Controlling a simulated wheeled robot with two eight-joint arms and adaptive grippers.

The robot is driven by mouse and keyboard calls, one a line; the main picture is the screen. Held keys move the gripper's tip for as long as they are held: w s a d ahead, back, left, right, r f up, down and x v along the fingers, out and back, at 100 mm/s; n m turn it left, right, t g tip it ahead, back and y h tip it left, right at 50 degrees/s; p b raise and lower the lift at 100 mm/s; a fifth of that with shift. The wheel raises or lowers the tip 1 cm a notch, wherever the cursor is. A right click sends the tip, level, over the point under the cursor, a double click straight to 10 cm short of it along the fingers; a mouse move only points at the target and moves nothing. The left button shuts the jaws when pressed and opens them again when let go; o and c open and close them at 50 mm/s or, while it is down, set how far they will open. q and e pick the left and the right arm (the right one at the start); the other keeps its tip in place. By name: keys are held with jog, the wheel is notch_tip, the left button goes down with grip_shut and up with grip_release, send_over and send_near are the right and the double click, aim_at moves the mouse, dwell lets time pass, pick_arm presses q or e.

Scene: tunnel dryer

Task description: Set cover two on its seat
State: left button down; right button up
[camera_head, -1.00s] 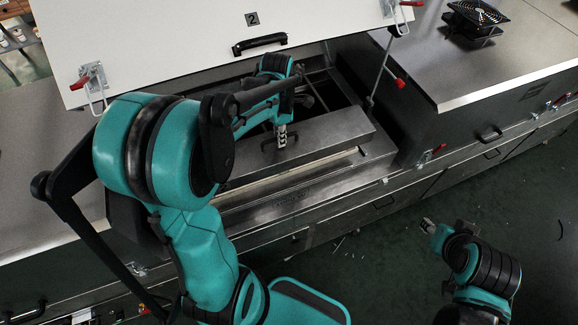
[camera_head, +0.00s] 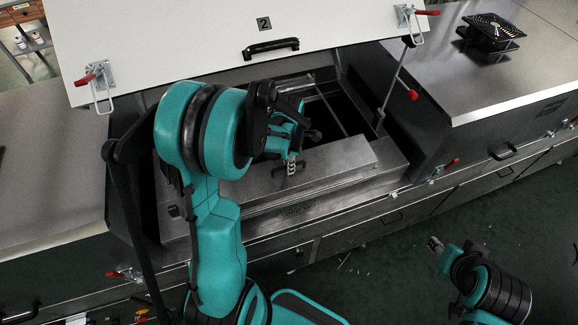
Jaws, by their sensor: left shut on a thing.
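Cover two, a grey metal plate with a dark handle (camera_head: 330,163), lies along the front of the open bay under the white lid marked 2. My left gripper (camera_head: 291,167) is shut on the cover's handle, reaching down from above. The cover looks level and close to the front rim (camera_head: 330,195) of the bay, its seat. Whether it touches all along cannot be told. My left arm hides its left part. Behind the cover the bay is open and dark. My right gripper (camera_head: 435,243) is away over the floor; its jaws are too small to read.
The white lid (camera_head: 200,40) stands open behind the bay, with red-handled clamps and a strut (camera_head: 396,80) at its right. A black fan (camera_head: 492,32) sits on the grey top at right.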

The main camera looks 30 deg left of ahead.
pick_arm(q)
jog(key=c, duration=1.6)
grip_release()
jog(key=shift+c, duration=0.2)
notch_tip(320, 180, up, 11)
jog(key=p, duration=0.2)
jog(key=s+d+r+m+t, duration=0.3)
jog(key=s+d+m, duration=0.2)
jog(key=m, duration=0.9)
jog(key=s+d+r+m+t, duration=0.3)
jog(key=s+d+m+t, duration=0.1)
jog(key=m, duration=1)
jog(key=shift+s+d, duration=0.8)
jog(key=shift+s, duration=0.25)
